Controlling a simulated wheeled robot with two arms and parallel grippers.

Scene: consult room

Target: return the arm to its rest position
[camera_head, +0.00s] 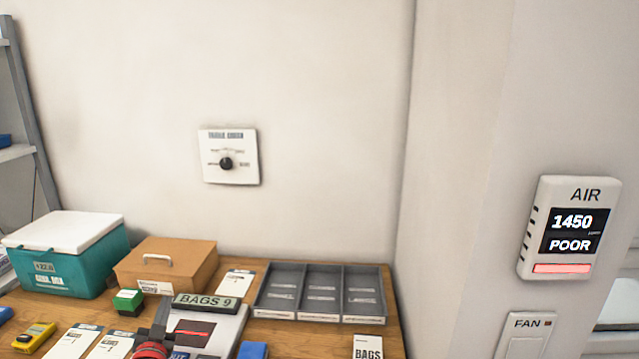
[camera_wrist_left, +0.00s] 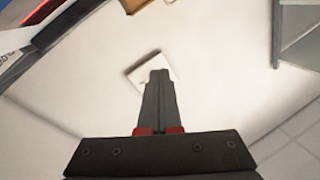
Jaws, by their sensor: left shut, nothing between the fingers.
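My left gripper (camera_head: 163,312) shows at the bottom of the head view, dark with red parts, in front of the table's items. In the left wrist view its two dark fingers (camera_wrist_left: 158,76) are shut together with nothing between them. They point at a pale wall, partly covering a small white plate (camera_wrist_left: 165,62). Most of the left arm is out of the head view. My right gripper is not in view.
The wooden table (camera_head: 330,340) holds a teal cool box (camera_head: 75,265), a brown box (camera_head: 170,268), a grey three-compartment tray (camera_head: 388,290) and a "BAGS 9" device (camera_head: 215,330). A dial plate (camera_head: 228,157), an AIR monitor (camera_head: 570,228) and a FAN switch (camera_head: 525,338) are on the walls.

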